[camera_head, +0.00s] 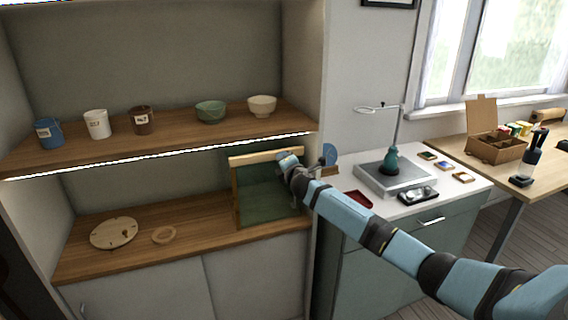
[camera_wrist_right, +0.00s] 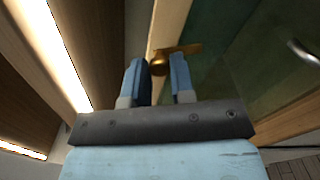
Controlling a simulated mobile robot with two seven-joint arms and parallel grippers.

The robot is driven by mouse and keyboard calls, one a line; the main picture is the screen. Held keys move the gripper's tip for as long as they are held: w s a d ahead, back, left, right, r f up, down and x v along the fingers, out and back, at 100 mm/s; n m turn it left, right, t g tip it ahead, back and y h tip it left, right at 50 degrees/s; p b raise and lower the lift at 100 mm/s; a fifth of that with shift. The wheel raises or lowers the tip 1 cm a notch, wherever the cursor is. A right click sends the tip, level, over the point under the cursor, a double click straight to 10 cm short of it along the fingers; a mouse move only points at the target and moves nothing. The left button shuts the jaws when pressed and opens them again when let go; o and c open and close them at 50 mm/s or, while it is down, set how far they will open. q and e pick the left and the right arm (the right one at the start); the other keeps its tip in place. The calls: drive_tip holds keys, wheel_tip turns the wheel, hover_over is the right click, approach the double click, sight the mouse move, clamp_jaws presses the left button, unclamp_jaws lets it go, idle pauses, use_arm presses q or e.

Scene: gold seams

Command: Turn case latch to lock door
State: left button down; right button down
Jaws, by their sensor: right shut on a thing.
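The case (camera_head: 238,200) is a light wooden frame with a greenish glass door, standing on the lower shelf of the cabinet. In the right wrist view its pale wood edge (camera_wrist_right: 172,22) and dark green pane (camera_wrist_right: 225,45) are close. The brass latch (camera_wrist_right: 188,48) has a rounded knob and a flat arm pointing right over the pane. My right gripper (camera_wrist_right: 157,72) is shut on the latch, with one blue finger on each side. In the head view my right gripper (camera_head: 287,164) is at the case's upper right and hides the latch. My left gripper is not in view.
A shelf (camera_head: 175,140) with several cups and bowls hangs above the case. A round wooden disc (camera_head: 113,233) and a ring (camera_head: 163,235) lie to its left.

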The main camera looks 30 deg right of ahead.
drive_tip(key=shift+m, duration=2.2)
drive_tip(key=c, duration=1)
unclamp_jaws()
drive_tip(key=v, duration=1.4)
